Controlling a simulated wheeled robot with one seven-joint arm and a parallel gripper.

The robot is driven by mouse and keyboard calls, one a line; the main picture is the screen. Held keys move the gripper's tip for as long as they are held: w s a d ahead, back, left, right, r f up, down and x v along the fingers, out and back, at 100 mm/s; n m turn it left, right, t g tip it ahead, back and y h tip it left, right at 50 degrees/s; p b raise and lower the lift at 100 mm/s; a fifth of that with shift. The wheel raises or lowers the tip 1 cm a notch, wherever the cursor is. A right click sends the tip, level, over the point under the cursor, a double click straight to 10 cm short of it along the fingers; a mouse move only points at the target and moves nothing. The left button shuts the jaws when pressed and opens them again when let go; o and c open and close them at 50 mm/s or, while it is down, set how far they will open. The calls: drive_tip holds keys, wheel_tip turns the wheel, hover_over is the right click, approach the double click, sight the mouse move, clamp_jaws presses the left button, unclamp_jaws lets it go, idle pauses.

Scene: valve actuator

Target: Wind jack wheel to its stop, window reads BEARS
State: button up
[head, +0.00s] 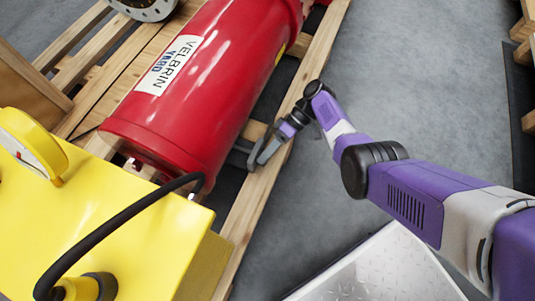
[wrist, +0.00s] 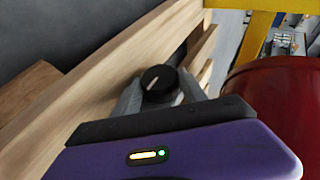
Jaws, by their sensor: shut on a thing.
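A round black knob (wrist: 158,80) with a white line across its face, likely the jack wheel, sits between the two grey fingers of my gripper (wrist: 160,90) in the wrist view. The fingers are shut on its sides. In the head view my gripper (head: 262,153) reaches down at the pallet's edge, beside the red cylinder (head: 205,85); the knob cannot be made out there. No window or reading BEARS is legible in either view.
The red cylinder, labelled VELBRIN YARD, lies on a wooden pallet (head: 262,200). A yellow box (head: 120,225) with a gauge (head: 28,150) and a black hose (head: 110,225) stands at left. Grey floor (head: 420,80) is clear at right; a metal tread plate (head: 375,270) lies in front.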

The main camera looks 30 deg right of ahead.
idle(0.3)
drive_tip(key=o, duration=1.4)
drive_tip(key=shift+c, duration=0.2)
drive_tip(key=shift+r+p, duration=0.1)
drive_tip(key=shift+p, duration=0.25)
